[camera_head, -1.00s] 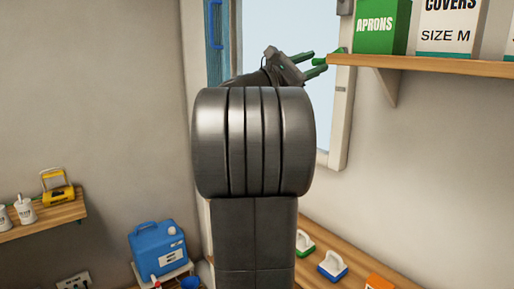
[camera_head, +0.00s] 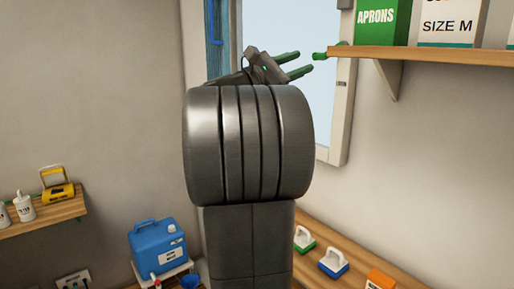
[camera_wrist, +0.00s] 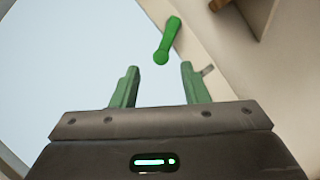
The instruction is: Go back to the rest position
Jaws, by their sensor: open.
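My gripper (camera_head: 304,64) is up in front of the window, at the upper middle of the head view, with its two green fingers apart and nothing between them. It also shows in the wrist view (camera_wrist: 158,80), open and empty. In the wrist view the green piece (camera_wrist: 167,42) lies beyond the gap between the fingers. My arm hides the middle of the head view.
A wooden shelf (camera_head: 440,59) at the upper right holds a green aprons box (camera_head: 382,22) and a white size M box (camera_head: 450,25). Below are a bench (camera_head: 340,252) with two brushes and an orange box, a blue canister (camera_head: 160,248), and a left shelf (camera_head: 45,215).

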